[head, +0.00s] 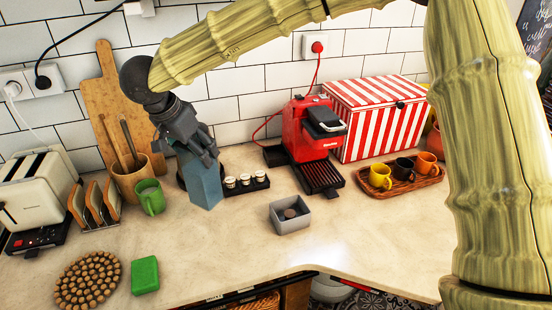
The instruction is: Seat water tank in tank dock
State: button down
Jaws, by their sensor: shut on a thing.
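The water tank appears to be the blue-grey box (205,186), nearly upright over the counter left of centre. My gripper (205,154) is shut on its upper end from above. I cannot tell whether the tank's bottom touches the counter. A red coffee machine (306,134) stands to the right by the back wall. A low black part (275,156) juts out at its left side; it may be the tank dock and looks empty. The tank is well to the left of it.
A black tray with several small cups (262,180) lies just right of the tank. A grey box (290,222) is in front. A green mug (150,197) and wooden utensil pot (138,178) stand left. A striped box (378,118) is beside the machine.

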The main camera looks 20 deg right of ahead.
jog(key=w+d+m+g+h+p, duration=0.1)
jog(key=w+d+m+g+p, duration=0.55)
jog(key=w+d, duration=1.95)
notch_tip(320, 180, down, 8)
jog(key=s+d+m+t, duration=0.1)
jog(key=m+t, duration=0.1)
jog(key=t, duration=0.1)
jog(key=shift+s+d+r, duration=0.2)
jog(key=shift+s+d, duration=0.05)
jog(key=shift+t, duration=0.25)
jog(key=shift+c, duration=1.5)
grip_release()
jog(key=shift+f, duration=0.2)
jog(key=shift+r, duration=0.15)
